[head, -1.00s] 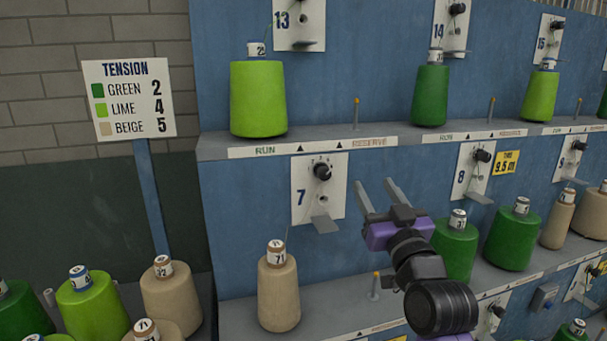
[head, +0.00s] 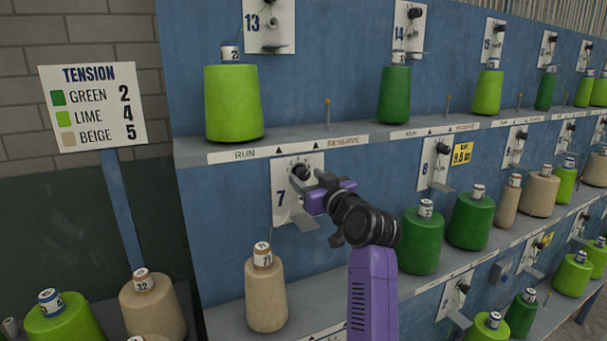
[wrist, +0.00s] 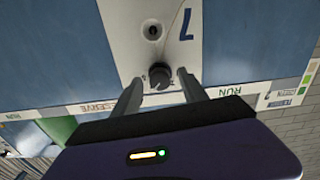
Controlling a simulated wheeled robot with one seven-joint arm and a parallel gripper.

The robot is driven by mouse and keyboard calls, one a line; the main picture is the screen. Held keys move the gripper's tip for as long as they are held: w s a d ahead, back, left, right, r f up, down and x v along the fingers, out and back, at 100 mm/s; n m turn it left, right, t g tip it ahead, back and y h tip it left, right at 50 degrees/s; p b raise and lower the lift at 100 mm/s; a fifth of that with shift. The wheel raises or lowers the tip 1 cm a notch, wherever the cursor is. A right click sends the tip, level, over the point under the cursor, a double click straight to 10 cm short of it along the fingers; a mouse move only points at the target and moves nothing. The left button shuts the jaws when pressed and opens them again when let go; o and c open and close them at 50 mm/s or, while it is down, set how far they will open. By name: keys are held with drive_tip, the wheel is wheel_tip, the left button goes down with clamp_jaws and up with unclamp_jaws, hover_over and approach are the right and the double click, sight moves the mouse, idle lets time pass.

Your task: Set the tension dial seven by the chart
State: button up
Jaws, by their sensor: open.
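The tension dial seven is a black knob (head: 302,172) on a white plate (head: 284,207) marked 7; it also shows in the wrist view (wrist: 159,76), upside down. My gripper (head: 306,183) is open at the knob, and in the wrist view its two fingers (wrist: 157,90) stand on either side of it. I cannot tell whether they touch it. The chart (head: 92,107) reads green 2, lime 4, beige 5. A beige cone (head: 265,297) stands below plate 7. The dial's scale is too small to read, and my gripper hides part of the plate in the head view.
A shelf lip (head: 290,147) with RUN and RESERVE labels runs just above the dial. A lime cone (head: 233,104) stands on that shelf. Dark green cones (head: 422,240) stand right of my arm. A small metal tab (head: 303,219) sticks out below the knob.

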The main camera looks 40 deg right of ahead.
drive_tip(key=shift+x, duration=1.25)
clamp_jaws()
drive_tip(key=m+p, duration=0.1)
drive_tip(key=m, duration=0.2)
drive_tip(key=shift+m, duration=0.4)
drive_tip(key=shift+m+p, duration=0.8)
drive_tip(key=shift+m, duration=1.2)
